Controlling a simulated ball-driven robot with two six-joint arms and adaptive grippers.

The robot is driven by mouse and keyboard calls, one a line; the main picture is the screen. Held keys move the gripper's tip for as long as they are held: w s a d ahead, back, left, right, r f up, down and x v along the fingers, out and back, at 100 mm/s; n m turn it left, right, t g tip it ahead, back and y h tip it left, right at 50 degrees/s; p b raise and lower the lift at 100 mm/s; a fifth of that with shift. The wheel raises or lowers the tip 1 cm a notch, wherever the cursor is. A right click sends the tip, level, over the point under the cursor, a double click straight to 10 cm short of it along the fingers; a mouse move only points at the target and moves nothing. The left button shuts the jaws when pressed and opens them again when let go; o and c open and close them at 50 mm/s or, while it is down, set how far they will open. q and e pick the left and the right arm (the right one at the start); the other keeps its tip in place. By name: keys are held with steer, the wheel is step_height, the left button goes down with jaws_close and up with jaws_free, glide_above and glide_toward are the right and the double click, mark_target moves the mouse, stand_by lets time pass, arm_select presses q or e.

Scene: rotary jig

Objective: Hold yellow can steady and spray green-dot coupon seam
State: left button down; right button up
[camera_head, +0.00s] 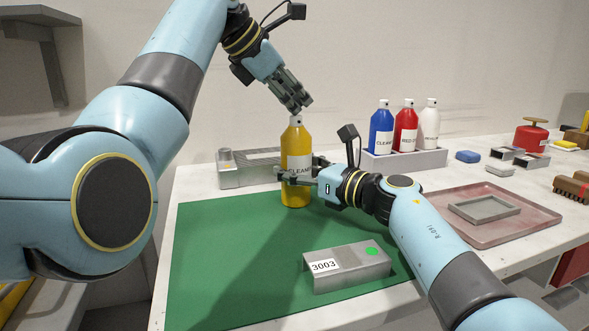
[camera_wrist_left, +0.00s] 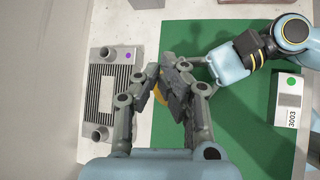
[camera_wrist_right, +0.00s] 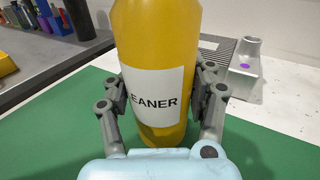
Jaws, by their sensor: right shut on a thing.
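The yellow can (camera_head: 297,150) with a white-capped top stands upright on the green mat (camera_head: 215,250). My right gripper (camera_head: 285,176) is shut around its body from the right; the right wrist view shows a finger on each side of the yellow can (camera_wrist_right: 155,50) and its label. My left gripper (camera_head: 301,107) points down at the can's top, its fingers close together. In the left wrist view a little of the can (camera_wrist_left: 160,95) shows between the fingers; their contact with the nozzle is unclear. The green-dot coupon (camera_head: 345,268), a grey block labelled 3003, lies at the mat's front.
A grey finned part with a purple dot (camera_wrist_left: 107,95) lies behind the mat. Blue, red and white bottles stand in a grey rack (camera_head: 425,160) at the back. A pink tray (camera_head: 470,232) with a grey frame lies to the right. The mat's left part is clear.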

arm_select(q)
steer(key=shift+r, duration=3.15)
arm_select(e)
steer(key=o, duration=1.6)
